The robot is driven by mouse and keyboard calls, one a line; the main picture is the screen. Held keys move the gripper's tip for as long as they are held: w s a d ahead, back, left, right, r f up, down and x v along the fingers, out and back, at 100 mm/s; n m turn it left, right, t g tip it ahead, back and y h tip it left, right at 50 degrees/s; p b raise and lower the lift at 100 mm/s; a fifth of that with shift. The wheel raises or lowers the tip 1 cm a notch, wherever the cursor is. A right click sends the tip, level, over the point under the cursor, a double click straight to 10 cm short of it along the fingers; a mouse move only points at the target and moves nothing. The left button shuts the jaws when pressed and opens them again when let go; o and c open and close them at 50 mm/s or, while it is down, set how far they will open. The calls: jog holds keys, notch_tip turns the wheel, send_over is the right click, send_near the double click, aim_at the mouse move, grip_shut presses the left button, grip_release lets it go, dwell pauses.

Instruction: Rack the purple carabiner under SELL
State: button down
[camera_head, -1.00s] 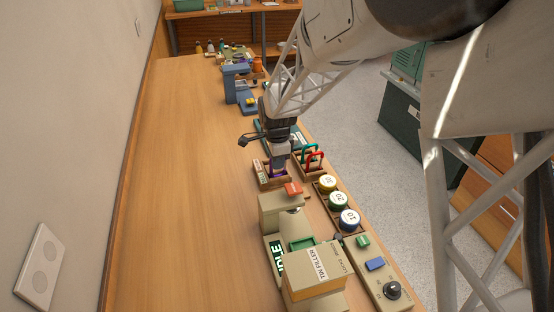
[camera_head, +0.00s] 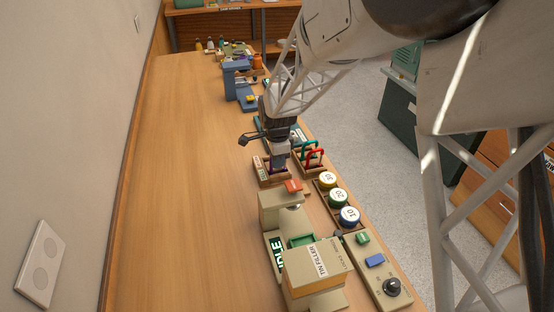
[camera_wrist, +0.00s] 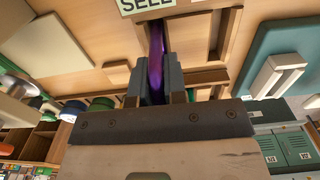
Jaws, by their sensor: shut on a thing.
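My gripper (camera_head: 279,160) points down over a small wooden rack (camera_head: 262,170) on the bench. In the wrist view my gripper (camera_wrist: 157,85) is shut on the purple carabiner (camera_wrist: 156,52), a thin purple piece between the two grey fingers. In the head view the carabiner is mostly hidden by the gripper. The SELL label (camera_wrist: 147,4) shows at the top edge of the wrist view, just ahead of the carabiner, on the wooden rack. I cannot tell whether the carabiner touches the rack.
Beside the rack, a wooden holder (camera_head: 309,172) carries a green and a red carabiner (camera_head: 315,155). Round tins marked 30, 20 and 10 (camera_head: 338,197) stand nearer me. A tin filler (camera_head: 318,265) and a control panel (camera_head: 378,272) are closest. The bench's left side (camera_head: 190,200) is clear.

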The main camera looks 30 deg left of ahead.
dwell(0.3)
jog(key=c, duration=0.6)
grip_release()
jog(key=shift+r, duration=4.05)
